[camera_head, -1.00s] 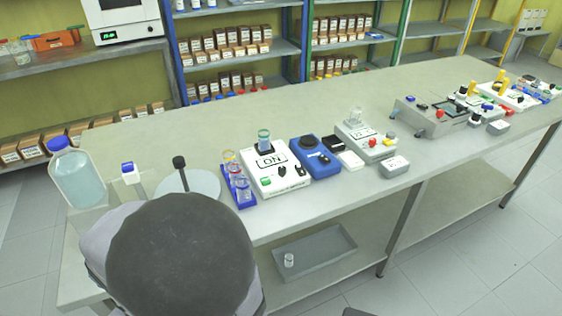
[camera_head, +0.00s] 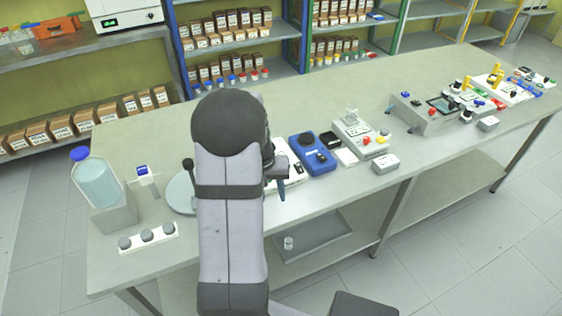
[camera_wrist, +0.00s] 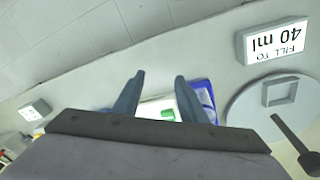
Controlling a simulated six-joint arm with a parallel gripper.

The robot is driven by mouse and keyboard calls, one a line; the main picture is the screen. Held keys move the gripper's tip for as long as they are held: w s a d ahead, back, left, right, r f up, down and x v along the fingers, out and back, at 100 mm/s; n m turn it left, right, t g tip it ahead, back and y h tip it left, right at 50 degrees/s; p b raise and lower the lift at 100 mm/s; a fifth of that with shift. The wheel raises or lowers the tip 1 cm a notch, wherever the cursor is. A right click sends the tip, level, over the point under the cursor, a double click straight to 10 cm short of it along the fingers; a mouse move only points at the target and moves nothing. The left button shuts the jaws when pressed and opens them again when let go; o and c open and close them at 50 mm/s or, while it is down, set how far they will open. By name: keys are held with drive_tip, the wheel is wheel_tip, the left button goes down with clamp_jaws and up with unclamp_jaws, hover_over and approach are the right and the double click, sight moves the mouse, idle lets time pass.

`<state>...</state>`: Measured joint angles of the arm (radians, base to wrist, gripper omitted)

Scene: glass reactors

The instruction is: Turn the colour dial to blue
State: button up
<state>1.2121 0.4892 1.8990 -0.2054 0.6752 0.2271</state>
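I cannot tell for certain which control is the colour dial. A white device (camera_head: 288,179) is mostly hidden behind my arm in the head view; its green knob (camera_wrist: 167,114) shows between my fingers in the wrist view. A blue device (camera_head: 314,161) with a dark round top stands to its right. A pale grey device (camera_head: 350,133) with a red knob (camera_head: 367,141) stands further right. My gripper (camera_wrist: 160,76) is open and empty, its fingers apart, above the bench's front edge. In the head view only a fingertip shows, near the white device.
A blue rack (camera_wrist: 203,90) stands beside the white device. More devices (camera_head: 425,112) stand far right. The bench's back is clear.

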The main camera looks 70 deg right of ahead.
drive_tip(key=w+d+r+m+h, duration=0.2)
drive_tip(key=d+r+m, duration=0.4)
drive_tip(key=d, duration=0.3)
drive_tip(key=shift+d+h, duration=0.25)
drive_tip(key=shift+h, duration=0.35)
drive_tip(key=shift+p+x, duration=1.2)
drive_tip(key=shift+x, duration=2.4)
drive_tip(key=shift+w, duration=0.15)
clamp_jaws()
